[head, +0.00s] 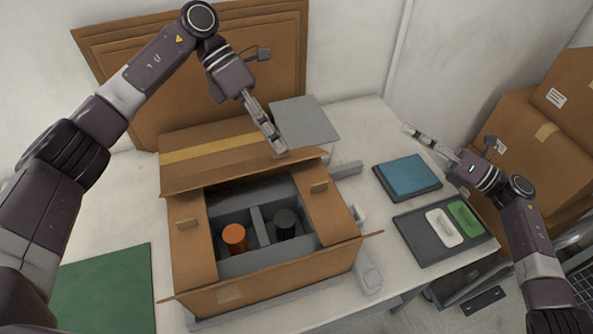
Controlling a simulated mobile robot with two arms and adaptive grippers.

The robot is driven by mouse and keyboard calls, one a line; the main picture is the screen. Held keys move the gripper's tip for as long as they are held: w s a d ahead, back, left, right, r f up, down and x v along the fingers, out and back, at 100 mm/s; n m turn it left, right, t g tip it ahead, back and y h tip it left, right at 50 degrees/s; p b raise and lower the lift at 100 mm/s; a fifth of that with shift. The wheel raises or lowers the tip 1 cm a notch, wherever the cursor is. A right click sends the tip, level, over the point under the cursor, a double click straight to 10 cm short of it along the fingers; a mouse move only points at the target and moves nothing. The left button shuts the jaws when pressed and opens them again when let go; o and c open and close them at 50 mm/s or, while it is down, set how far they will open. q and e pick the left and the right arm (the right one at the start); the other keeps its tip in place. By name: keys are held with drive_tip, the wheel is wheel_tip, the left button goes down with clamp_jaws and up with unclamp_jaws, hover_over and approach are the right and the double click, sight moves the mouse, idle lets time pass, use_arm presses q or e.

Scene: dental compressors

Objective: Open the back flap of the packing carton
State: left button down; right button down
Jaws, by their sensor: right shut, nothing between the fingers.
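The packing carton (232,296) stands on the white table with its top open. Its back flap (222,158), a brown panel with a yellow tape strip, extends back from the rear edge. The side flaps (334,208) show at left and right. Inside, a grey divided insert holds an orange-topped cylinder (234,236) and a black one (285,222). My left gripper (279,150) is at the right end of the back flap, apparently touching it; whether its fingers are parted is unclear. My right gripper (408,129) is shut and empty, above the table at right.
A large brown cardboard panel (275,50) leans on the wall behind. A grey plate (304,120), blue pad (408,174) and dark tray (415,232) lie on the table. A green mat (105,290) is at front left. Brown boxes (535,150) are stacked at right.

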drive_tip(key=s+a+n+g+y, duration=0.1)
drive_tip(key=s+a+n+g, duration=0.2)
drive_tip(key=s+a+g, duration=0.2)
drive_tip(key=s+a+r+n+g+y, duration=0.1)
drive_tip(key=s+a+n+g, duration=0.2)
drive_tip(key=a, duration=0.9)
drive_tip(key=s+a+r+n+g+y, duration=0.1)
drive_tip(key=s+a+n+g, duration=0.3)
drive_tip(key=s+a+g, duration=0.3)
drive_tip(key=shift+s+a+r+g, duration=0.1)
drive_tip(key=shift+s+a+g, duration=0.1)
drive_tip(key=shift+a, duration=0.4)
drive_tip(key=shift+s+a+r+g, duration=0.1)
drive_tip(key=shift+s+a, duration=0.1)
drive_tip(key=shift+a, duration=0.35)
drive_tip(key=shift+w+a+r, duration=0.1)
drive_tip(key=shift+w+r, duration=0.4)
drive_tip(key=shift+r, duration=0.2)
use_arm(q)
drive_tip(key=c, duration=2.2)
unclamp_jaws()
drive_tip(key=shift+s+f, duration=0.1)
